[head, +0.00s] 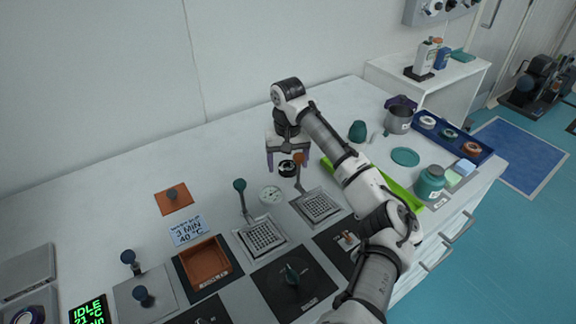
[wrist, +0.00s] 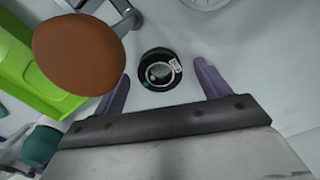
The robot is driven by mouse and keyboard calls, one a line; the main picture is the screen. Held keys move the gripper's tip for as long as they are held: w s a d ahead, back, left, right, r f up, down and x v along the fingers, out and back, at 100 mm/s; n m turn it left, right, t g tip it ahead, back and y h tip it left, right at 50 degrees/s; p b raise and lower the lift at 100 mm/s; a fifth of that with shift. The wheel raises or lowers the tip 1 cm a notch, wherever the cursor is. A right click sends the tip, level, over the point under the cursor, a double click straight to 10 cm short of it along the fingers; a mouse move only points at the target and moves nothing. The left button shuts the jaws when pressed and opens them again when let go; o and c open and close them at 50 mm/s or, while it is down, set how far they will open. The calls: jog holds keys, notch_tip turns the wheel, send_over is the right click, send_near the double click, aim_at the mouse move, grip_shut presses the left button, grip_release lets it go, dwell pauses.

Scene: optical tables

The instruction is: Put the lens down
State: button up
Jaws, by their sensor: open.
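The lens (head: 287,168) is a small black ring-shaped mount with a glass centre. It sits on the white table, near the back, and shows in the wrist view (wrist: 160,70) with its glass facing up. My gripper (head: 287,165) is open around or just above it. In the wrist view the two purple fingers (wrist: 162,85) stand apart, one on each side of the lens, with a visible gap on both sides. Neither finger appears to touch it. The exact height of the fingertips over the table is hard to tell.
A brown-knobbed lever (head: 299,160) stands close to the right of my gripper and looms large in the wrist view (wrist: 78,53). A round gauge (head: 271,194) and a teal-knobbed lever (head: 240,186) are nearby. A green tray (head: 400,193) lies right, partly behind my arm. The back-left table is clear.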

jog(key=shift+f, duration=0.25)
jog(key=c, duration=1.2)
